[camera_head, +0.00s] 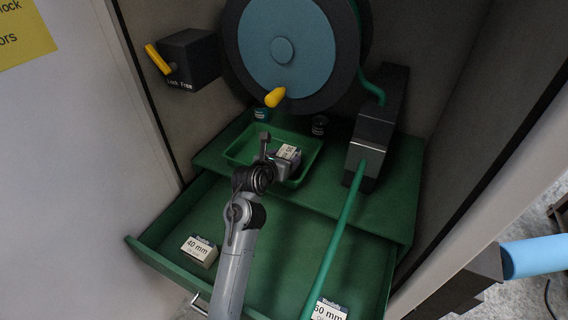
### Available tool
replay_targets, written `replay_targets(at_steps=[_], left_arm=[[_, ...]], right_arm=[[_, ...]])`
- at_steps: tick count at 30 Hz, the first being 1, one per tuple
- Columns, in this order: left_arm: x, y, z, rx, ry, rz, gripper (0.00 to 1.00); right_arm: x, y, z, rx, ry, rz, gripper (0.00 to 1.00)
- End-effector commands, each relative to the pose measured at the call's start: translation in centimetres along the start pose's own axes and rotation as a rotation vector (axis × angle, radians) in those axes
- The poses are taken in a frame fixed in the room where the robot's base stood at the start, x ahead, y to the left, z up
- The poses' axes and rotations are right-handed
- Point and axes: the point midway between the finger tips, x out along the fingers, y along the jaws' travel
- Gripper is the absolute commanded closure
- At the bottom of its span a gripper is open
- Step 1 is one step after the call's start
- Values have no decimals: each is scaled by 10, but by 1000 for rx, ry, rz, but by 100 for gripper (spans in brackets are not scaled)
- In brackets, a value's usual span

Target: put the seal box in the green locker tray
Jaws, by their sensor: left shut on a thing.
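A small white box with a dark printed label (289,152), apparently a seal box, is in my left gripper (276,158). The left gripper is shut on it, and the label is partly hidden. The box appears over the right part of the shallow green tray (241,149). I cannot tell whether it touches the tray floor. The tray sits on the green shelf inside the locker, and my left wrist covers part of its front. My right gripper is not in view.
Below the shelf, an open green drawer (290,245) holds a 40 mm box (199,250) and a 60 mm box (329,311). A large reel (285,50) with a yellow knob stands behind the tray. A green hose (341,225) runs down at right from a dark block (372,135).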

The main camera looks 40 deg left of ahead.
Motion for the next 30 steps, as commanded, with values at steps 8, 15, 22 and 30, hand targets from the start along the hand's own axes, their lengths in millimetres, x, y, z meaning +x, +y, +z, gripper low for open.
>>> replay_targets(at_steps=[8,15,22,30], left_arm=[[0,0,0,0,-2,-1,64],[2,-1,-4,0,-1,-1,28],[2,0,-4,0,-1,-1,7],[0,0,1,3,-2,0,7]], right_arm=[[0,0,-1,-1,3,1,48],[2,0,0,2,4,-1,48],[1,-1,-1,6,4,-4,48],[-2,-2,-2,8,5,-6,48]])
